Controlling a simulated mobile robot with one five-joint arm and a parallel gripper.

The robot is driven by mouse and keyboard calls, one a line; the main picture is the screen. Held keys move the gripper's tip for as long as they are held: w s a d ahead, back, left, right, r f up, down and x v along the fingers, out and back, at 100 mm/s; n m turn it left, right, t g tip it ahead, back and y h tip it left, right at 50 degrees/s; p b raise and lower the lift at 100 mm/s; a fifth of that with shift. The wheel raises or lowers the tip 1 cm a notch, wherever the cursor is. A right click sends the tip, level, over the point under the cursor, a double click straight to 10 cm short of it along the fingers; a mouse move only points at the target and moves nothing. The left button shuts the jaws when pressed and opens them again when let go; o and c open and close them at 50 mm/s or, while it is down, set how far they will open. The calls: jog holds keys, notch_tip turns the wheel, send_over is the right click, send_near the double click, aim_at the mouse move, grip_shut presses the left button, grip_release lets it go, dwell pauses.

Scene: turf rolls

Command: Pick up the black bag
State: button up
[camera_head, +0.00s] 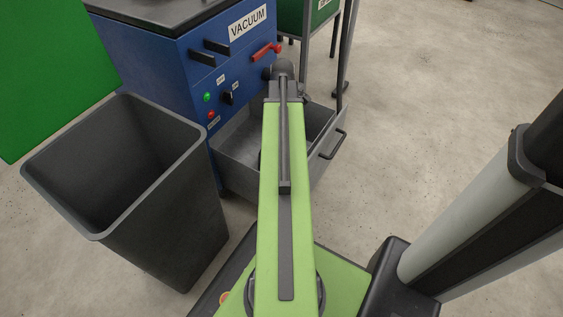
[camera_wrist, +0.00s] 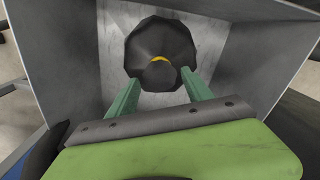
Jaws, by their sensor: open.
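The black bag (camera_wrist: 158,40) lies on the floor of an open grey metal drawer (camera_wrist: 78,74) in the wrist view. It is dark and bunched, with a yellow tie (camera_wrist: 160,60) near its neck. My gripper (camera_wrist: 157,76) is open, with its two green fingers pointing at the bag, one to each side of its near end. I cannot tell whether the fingers touch it. In the head view my arm reaches over the drawer (camera_head: 235,160) and hides the gripper and most of the inside.
A blue vacuum machine (camera_head: 172,68) with black handles, a red lever (camera_head: 264,53) and buttons stands behind the drawer. An empty dark grey bin (camera_head: 165,215) stands at the left. A green panel (camera_head: 45,70) is at far left. The concrete floor at right is mostly clear.

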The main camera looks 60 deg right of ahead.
notch_tip(320, 180, down, 5)
jog(key=b, duration=0.3)
jog(key=shift+w+r+b, duration=0.1)
jog(key=shift+b, duration=0.3)
jog(key=shift+r, duration=0.2)
grip_shut()
dwell(0.6)
